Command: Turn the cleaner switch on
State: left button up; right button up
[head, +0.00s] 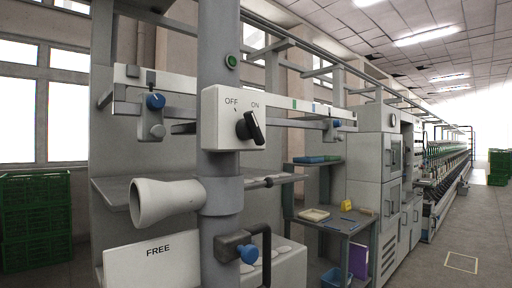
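The cleaner switch is a white box (234,118) on a grey upright post, marked OFF on the left and ON on the right. Its black rotary knob (250,127) is tilted, with its upper end leaning left of the ON label and its lower end to the right. I cannot tell for certain which end is the pointer. Neither of my grippers shows in the head view.
The grey post (219,50) carries a green button (232,61), a white nozzle (166,201) and a blue-knobbed valve (248,253) below. A FREE sign (150,265) stands at lower left. Green crates (36,220) are at far left; a small table (335,222) stands behind.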

aim_at(247, 128)
jog(key=u, duration=1.35)
jog(key=k, duration=0.35)
jog(key=z, duration=1.05)
